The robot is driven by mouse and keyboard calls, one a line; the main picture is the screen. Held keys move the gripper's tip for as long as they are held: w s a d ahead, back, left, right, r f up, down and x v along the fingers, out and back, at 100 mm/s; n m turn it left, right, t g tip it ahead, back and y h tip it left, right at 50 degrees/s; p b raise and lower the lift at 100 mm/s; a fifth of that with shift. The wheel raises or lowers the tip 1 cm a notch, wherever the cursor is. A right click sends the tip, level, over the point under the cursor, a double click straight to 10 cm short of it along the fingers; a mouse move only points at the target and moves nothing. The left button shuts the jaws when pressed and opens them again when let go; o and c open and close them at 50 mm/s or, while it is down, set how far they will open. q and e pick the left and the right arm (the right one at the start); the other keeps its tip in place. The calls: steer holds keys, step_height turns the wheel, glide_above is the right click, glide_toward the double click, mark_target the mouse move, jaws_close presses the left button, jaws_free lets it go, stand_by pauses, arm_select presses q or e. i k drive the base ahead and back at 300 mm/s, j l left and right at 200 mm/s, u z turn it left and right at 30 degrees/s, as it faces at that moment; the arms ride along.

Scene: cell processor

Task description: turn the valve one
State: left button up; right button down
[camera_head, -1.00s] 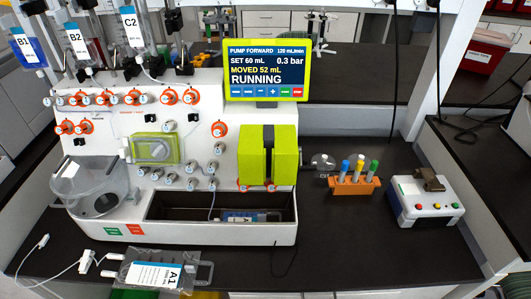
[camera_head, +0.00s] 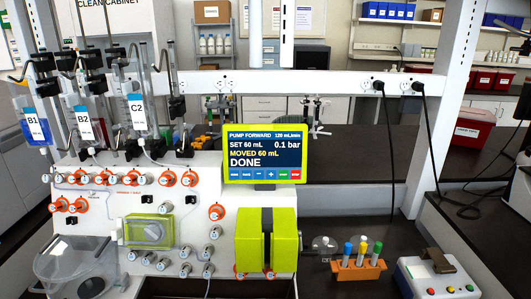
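The white cell processor (camera_head: 205,163) stands on the dark bench at left-centre. A row of round valves with orange rings (camera_head: 130,178) runs along its upper panel, with two more orange-ringed valves (camera_head: 82,205) below at left and a single one (camera_head: 216,212) at right. Their number labels are too small to read, so I cannot tell which is valve one. The screen (camera_head: 265,153) reads PUMP FORWARD 120 mL/min, SET 60 mL, MOVED 60 mL, 0.1 bar, DONE. Neither of my grippers is in view.
Bags B1 (camera_head: 34,130), B2 (camera_head: 85,127) and C2 (camera_head: 137,112) hang above the panel. A green pump block (camera_head: 250,240) sits on the front. At right are an orange tube rack (camera_head: 358,271) and a white device with coloured buttons (camera_head: 430,275).

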mark_target(49, 178)
steer(key=k+j+u, duration=0.15)
steer(key=j+u, duration=0.15)
steer(key=u, duration=0.2)
steer(key=k+j+u, duration=0.15)
steer(key=j+u, duration=0.2)
steer(key=u, duration=0.15)
